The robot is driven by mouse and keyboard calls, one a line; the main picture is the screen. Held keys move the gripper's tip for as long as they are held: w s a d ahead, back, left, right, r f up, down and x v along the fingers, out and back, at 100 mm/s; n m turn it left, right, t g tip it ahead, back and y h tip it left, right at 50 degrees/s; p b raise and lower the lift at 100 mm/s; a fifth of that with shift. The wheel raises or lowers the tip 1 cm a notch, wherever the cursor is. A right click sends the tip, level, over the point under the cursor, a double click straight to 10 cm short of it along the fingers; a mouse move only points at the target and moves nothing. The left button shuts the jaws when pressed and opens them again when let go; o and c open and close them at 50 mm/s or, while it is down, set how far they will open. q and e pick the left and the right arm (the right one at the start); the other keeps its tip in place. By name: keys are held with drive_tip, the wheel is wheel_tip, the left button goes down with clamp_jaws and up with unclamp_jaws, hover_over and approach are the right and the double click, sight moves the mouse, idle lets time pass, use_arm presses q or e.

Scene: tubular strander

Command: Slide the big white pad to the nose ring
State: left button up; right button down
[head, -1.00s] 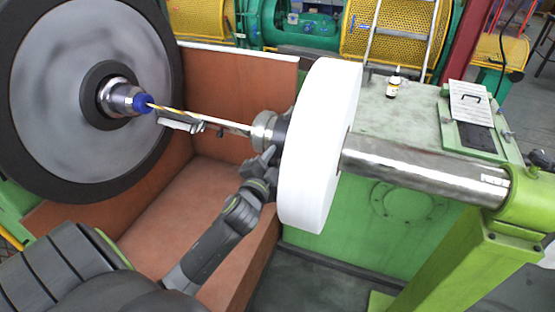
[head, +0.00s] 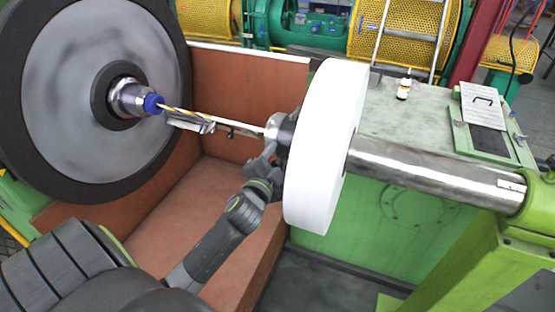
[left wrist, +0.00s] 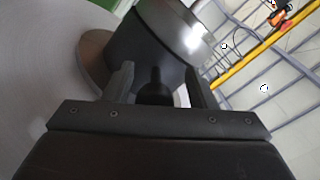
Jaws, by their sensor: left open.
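The big white pad (head: 325,150) is a thick white disc around the steel shaft, standing on edge. The nose ring (head: 273,127) is the silver ring at the shaft's left end, with a short dark section between it and the pad. My left gripper (head: 270,155) is at the pad's left side, just below the shaft end. In the left wrist view, the open fingers (left wrist: 160,85) point at the dark section, with the silver ring (left wrist: 190,30) above and the pale pad (left wrist: 40,80) at left. I cannot tell whether the gripper touches the pad. My right gripper is not in view.
A large grey disc with a dark rim (head: 90,90) stands at left. A thin rod (head: 225,123) runs from its blue-tipped hub (head: 152,103) to the nose ring. Bare shaft (head: 430,170) lies right of the pad. A small bottle (head: 404,88) stands on the green cabinet.

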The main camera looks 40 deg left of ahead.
use_arm(q)
drive_tip(key=shift+d, duration=0.1)
drive_tip(key=shift+s+d+f, duration=0.1)
drive_tip(key=shift+s+d, duration=0.05)
drive_tip(key=shift+s, duration=0.35)
drive_tip(key=b+v, duration=0.4)
drive_tip(key=v, duration=1.2)
drive_tip(key=shift+s, duration=0.25)
